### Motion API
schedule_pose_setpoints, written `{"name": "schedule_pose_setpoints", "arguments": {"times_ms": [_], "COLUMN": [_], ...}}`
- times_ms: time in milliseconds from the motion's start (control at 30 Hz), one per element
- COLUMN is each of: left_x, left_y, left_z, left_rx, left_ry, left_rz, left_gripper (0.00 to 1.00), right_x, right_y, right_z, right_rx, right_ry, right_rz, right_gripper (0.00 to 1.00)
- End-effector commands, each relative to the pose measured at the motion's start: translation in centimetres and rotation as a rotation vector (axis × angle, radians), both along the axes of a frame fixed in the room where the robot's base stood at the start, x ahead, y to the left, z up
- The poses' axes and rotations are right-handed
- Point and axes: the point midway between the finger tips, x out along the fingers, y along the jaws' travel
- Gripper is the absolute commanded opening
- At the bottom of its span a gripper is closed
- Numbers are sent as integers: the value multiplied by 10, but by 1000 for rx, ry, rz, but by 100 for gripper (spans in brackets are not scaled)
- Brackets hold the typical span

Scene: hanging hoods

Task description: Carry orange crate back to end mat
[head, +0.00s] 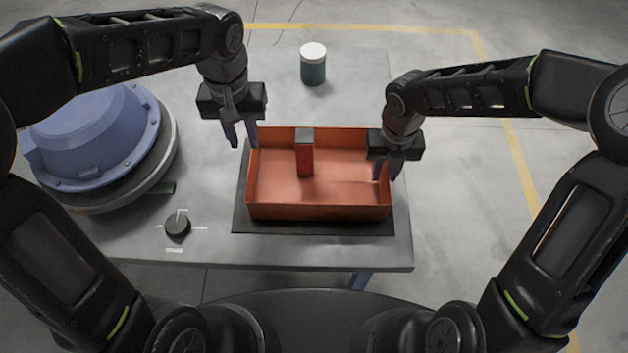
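The orange crate (318,212), an open shallow box, sits on a dark mat (240,217) near the table's front edge. A red block with a grey top (304,158) stands upright inside it, near the back wall. My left gripper (242,140) is open, with its fingers pointing down at the crate's back left corner; I cannot tell whether it touches the rim. My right gripper (386,172) is over the crate's right wall, with one finger on the inner side and one on the outer side. Its fingers look apart; the wall between them is partly hidden.
A large blue domed machine on a round grey base (95,140) stands at the table's left. A black dial (177,224) is left of the mat. A teal jar with a white lid (313,64) stands at the back.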

Motion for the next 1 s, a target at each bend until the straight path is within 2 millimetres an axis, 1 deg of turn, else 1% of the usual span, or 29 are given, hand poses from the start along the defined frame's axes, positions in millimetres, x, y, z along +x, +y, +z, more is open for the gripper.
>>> {"name": "schedule_pose_setpoints", "arguments": {"times_ms": [167, 267, 500, 600, 700, 800, 1000], "left_x": [0, 0, 0, 0, 0, 0, 0], "left_y": [0, 0, 0, 0, 0, 0, 0], "left_z": [0, 0, 0, 0, 0, 0, 0], "left_rx": [0, 0, 0, 0, 0, 0, 0], "left_ry": [0, 0, 0, 0, 0, 0, 0], "left_rz": [0, 0, 0, 0, 0, 0, 0], "left_gripper": [25, 25, 25, 25, 25, 25, 25], "right_x": [1, 1, 1, 1, 1, 0, 0], "right_y": [-1, 0, 0, 0, 0, 0, 0], "right_z": [18, 35, 85, 102, 112, 117, 118], "right_rx": [0, 0, 0, 1, 0, 1, 1], "right_ry": [-4, -5, -5, -4, -3, -1, 0], "right_rz": [-2, -2, -2, -2, 0, 0, 0], "right_gripper": [25, 25, 25, 25, 25, 25, 25]}}
